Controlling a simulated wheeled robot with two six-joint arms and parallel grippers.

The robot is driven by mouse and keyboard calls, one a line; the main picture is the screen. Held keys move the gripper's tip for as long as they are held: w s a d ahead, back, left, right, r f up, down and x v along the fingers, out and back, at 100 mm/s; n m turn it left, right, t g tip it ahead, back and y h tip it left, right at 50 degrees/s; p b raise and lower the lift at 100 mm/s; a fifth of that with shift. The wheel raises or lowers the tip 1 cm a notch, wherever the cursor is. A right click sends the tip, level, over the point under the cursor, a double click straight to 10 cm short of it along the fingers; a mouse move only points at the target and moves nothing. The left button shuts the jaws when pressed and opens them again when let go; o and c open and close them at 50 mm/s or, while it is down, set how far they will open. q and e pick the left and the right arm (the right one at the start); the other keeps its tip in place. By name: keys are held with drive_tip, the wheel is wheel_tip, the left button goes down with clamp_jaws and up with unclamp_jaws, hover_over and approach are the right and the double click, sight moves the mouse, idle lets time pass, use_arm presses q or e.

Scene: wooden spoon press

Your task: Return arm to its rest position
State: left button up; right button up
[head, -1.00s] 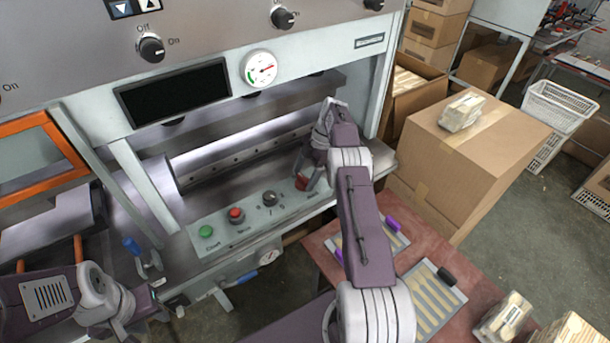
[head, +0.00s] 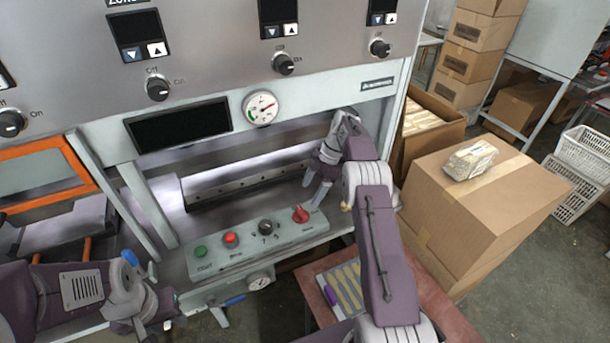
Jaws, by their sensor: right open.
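My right gripper (head: 314,193) is open and empty. It hangs just above and to the right of the red rotary knob (head: 300,214) on the press's control panel (head: 258,243), apart from the knob. My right arm reaches up from the bottom of the view in front of the press's right end. My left gripper (head: 170,308) is at the lower left, below and left of the panel. Its fingers are small and unclear, so its opening cannot be told.
The panel also has a green button (head: 200,252), a red button (head: 231,238) and a black knob (head: 265,226). A tray of wooden pieces (head: 343,287) lies on a reddish table (head: 315,300).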

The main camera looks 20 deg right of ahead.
drive_tip(key=w+a+r+n, duration=0.1)
drive_tip(key=a+r+n, duration=0.1)
drive_tip(key=a+r, duration=0.5)
drive_tip(key=s+a+r+m+h+b, duration=0.1)
drive_tip(key=s+a+r, duration=0.2)
drive_tip(key=s+r, duration=0.4)
drive_tip(key=s+f+m+h, duration=0.1)
drive_tip(key=s+f+m, duration=0.3)
drive_tip(key=s+m, duration=0.2)
drive_tip(key=s+f+m+h, duration=0.1)
drive_tip(key=s+f+m, duration=0.3)
drive_tip(key=s+m, duration=0.2)
drive_tip(key=s+d+f+m+t+h, duration=0.1)
drive_tip(key=s+f+m, duration=0.3)
drive_tip(key=s, duration=0.6)
drive_tip(key=m, duration=0.2)
drive_tip(key=shift+f+m+b, duration=0.3)
drive_tip(key=shift+f+b, duration=0.1)
